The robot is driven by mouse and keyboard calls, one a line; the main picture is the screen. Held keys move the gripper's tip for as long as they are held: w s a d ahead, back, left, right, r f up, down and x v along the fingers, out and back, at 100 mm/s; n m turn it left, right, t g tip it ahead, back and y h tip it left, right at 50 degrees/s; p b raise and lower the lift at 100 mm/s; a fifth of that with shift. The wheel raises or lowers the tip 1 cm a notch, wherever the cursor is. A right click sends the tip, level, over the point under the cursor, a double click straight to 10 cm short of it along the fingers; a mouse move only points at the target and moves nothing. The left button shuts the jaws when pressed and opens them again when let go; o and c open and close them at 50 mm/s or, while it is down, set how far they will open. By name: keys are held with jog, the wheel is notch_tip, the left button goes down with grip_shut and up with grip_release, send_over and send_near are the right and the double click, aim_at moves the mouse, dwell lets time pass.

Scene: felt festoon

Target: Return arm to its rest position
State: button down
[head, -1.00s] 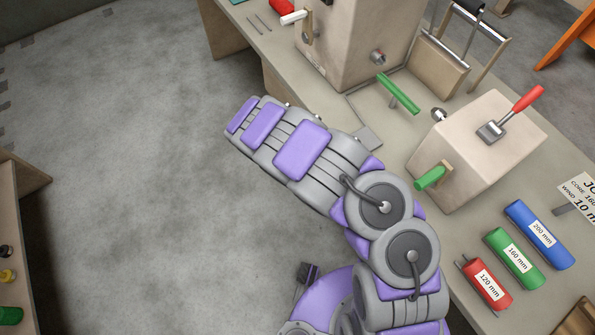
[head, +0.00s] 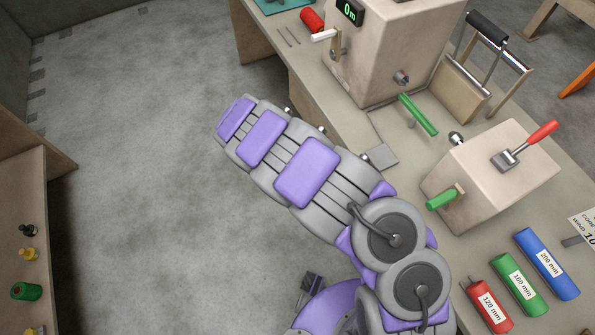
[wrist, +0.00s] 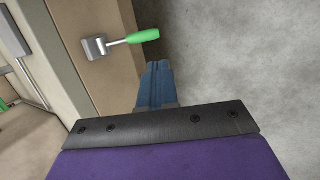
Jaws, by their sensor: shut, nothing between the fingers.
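In the head view the fingers are not clearly visible.
The bench (head: 385,205) on the right bears a box with a red lever (head: 540,133), a machine with a green display (head: 350,12), and red, green and blue cores (head: 547,262). A shelf (head: 35,185) stands left. The floor (head: 140,180) between is clear.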

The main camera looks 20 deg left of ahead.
jog(key=shift+a, duration=0.65)
jog(key=shift+d, duration=0.1)
jog(key=w+d+r+m, duration=0.3)
jog(key=w+d+r, duration=0.3)
jog(key=d+r, duration=0.65)
jog(key=s+d+r+m+g, duration=0.2)
jog(key=d+r+m, duration=0.2)
jog(key=d+r, duration=0.7)
jog(key=s+d+r+m+g+y, duration=0.2)
jog(key=s+d+r, duration=0.4)
jog(key=s+d, duration=0.5)
jog(key=s+r+y, duration=0.1)
jog(key=s+y, duration=0.1)
jog(key=s, duration=1.4)
jog(key=shift+s+d+r+y, duration=0.15)
jog(key=shift+s+d+y, duration=0.05)
jog(key=shift+d+y, duration=0.2)
